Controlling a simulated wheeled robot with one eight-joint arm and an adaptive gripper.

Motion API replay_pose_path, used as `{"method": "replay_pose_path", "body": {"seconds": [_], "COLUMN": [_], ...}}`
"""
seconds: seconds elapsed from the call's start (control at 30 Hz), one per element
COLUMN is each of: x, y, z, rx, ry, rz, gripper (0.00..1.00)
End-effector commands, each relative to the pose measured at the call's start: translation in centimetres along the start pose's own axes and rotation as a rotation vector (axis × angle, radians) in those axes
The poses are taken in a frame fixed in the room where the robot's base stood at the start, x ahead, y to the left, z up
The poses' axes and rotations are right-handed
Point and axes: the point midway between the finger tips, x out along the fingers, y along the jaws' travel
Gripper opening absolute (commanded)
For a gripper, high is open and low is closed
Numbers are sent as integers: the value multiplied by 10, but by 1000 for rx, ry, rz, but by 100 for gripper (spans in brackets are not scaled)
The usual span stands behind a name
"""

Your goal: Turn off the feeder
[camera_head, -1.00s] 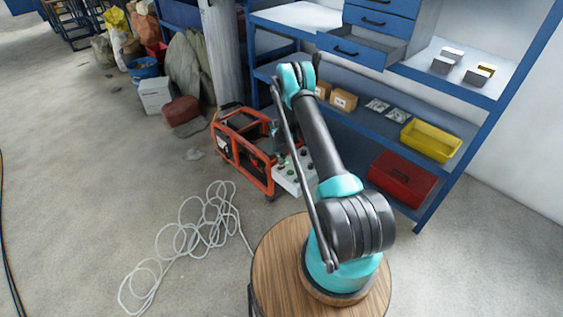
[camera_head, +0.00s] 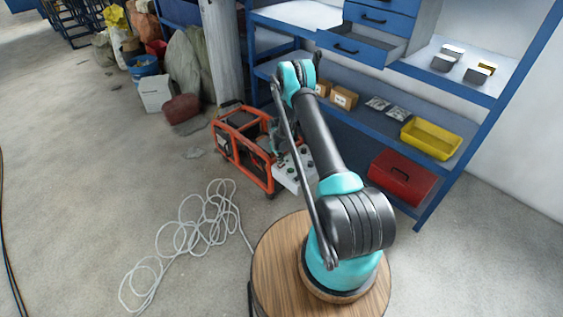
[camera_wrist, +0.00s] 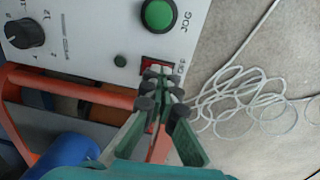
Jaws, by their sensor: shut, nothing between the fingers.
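The feeder (camera_head: 224,150) is an orange-framed machine on the floor, with a light grey control panel (camera_head: 290,178) on its right end. In the wrist view the panel (camera_wrist: 95,35) carries a black speed knob (camera_wrist: 24,33), a green JOG button (camera_wrist: 158,14), a small dark green dot and a red switch (camera_wrist: 151,64). The switch's label is partly hidden. My gripper (camera_wrist: 160,80) is shut and empty. Its fingertips are over the switch's lower part and hide it; I cannot tell whether they touch it or which way it is set.
A blue shelf (camera_head: 460,92) with drawers, a yellow bin (camera_head: 431,138) and a red toolbox (camera_head: 402,178) stands on the right, close to my arm. A loose white cable (camera_head: 186,238) lies on the floor at left. Bags and a bucket (camera_head: 143,66) stand behind.

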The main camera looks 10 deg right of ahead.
Motion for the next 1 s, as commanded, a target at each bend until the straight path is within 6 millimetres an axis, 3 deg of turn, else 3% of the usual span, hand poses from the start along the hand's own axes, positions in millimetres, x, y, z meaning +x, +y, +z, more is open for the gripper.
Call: {"method": "replay_pose_path", "body": {"seconds": [0.47, 1.0], "x": [-7, -106], "y": [-1, 15], "z": [-2, -9], "rx": [0, 1], "ry": [0, 0], "rz": [0, 0], "gripper": [0, 0]}}
